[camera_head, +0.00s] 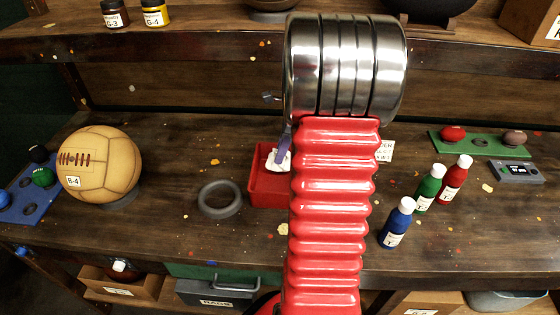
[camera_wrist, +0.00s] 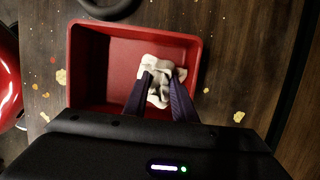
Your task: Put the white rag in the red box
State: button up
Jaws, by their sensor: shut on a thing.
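The white rag (camera_wrist: 152,68) is crumpled between the fingertips of my gripper (camera_wrist: 160,88) in the wrist view. My gripper is shut on it. In that view the rag and fingertips lie over the red box (camera_wrist: 86,70), which is open at the top. I cannot tell whether the rag touches the box floor. In the head view the rag (camera_head: 277,160) shows at the opening of the red box (camera_head: 268,187), next to a purple finger (camera_head: 285,142). My red arm hides the right part of the box and most of the gripper.
A dark grey ring (camera_head: 220,199) lies left of the box. A tan leather ball (camera_head: 99,164) stands further left. Blue (camera_head: 397,224), green (camera_head: 429,187) and red (camera_head: 455,178) bottles stand to the right of my arm. A shelf (camera_head: 200,42) runs above the bench.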

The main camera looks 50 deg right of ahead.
jog(key=shift+f, duration=1.85)
jog(key=o, duration=1)
jog(key=shift+f, duration=0.1)
jog(key=v, duration=1.2)
